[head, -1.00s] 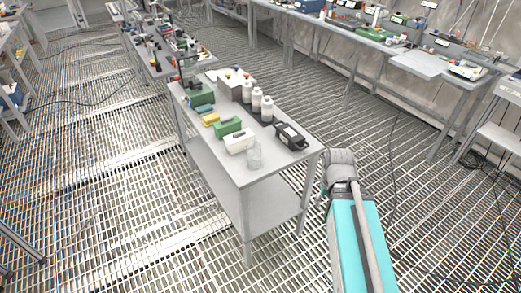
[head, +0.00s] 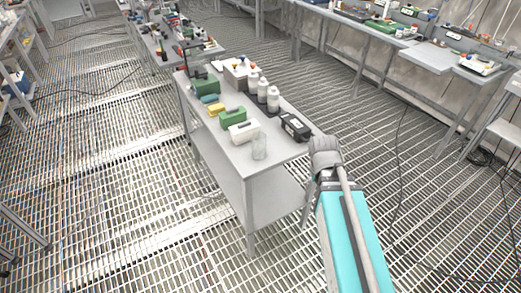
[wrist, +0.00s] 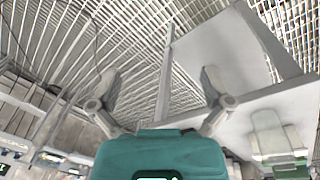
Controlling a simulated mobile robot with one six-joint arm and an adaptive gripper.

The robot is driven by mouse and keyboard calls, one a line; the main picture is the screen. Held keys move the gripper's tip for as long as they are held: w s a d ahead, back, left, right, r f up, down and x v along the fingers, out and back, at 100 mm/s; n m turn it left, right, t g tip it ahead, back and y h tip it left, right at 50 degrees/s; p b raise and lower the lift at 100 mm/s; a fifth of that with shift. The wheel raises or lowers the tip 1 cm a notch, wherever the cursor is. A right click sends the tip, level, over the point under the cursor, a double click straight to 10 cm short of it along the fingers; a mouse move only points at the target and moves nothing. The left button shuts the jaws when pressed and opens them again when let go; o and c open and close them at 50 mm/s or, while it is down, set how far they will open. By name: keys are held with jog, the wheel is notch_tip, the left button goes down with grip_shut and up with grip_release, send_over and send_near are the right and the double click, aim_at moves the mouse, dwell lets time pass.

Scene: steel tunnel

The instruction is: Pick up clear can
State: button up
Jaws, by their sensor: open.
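The clear can (head: 259,148) stands upright near the front edge of the grey table, beside a white box (head: 243,131). In the wrist view a see-through shape that looks like the can (wrist: 266,128) is at the lower right. My gripper (wrist: 160,85) is open and empty in the wrist view, with its two fingers spread apart. The can lies to the right of the fingers there, outside the gap between them. In the head view my arm's end is right of the table's near corner, and the fingers are not clearly visible.
The table (head: 218,148) has a lower shelf. It also bears a black device (head: 295,127), several white bottles (head: 273,98), a green box (head: 233,116) and a yellow item (head: 216,109). Workbenches line the right wall. The grated floor around the table is mostly open.

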jog(key=w+a+f+m+t+h+b, duration=0.2)
jog(key=w+a+h+b, duration=0.1)
jog(key=w+a, duration=0.25)
jog(key=m+t+h+b, duration=0.3)
jog(key=m+t+b, duration=0.1)
jog(key=t+b, duration=0.4)
send_near(254, 146)
jog(key=shift+s+a+f+t+p, duration=0.2)
jog(key=shift+s+t+p, duration=0.3)
jog(key=shift+p, duration=0.2)
jog(key=shift+w, duration=0.1)
jog(key=b+x, duration=0.3)
jog(key=x, duration=0.4)
jog(key=shift+w+d+f, duration=0.2)
jog(key=shift+w+f, duration=0.05)
jog(key=shift+f, duration=0.05)
jog(key=shift+w+d, duration=0.25)
jog(key=shift+w, duration=0.1)
jog(key=shift+f, duration=0.1)
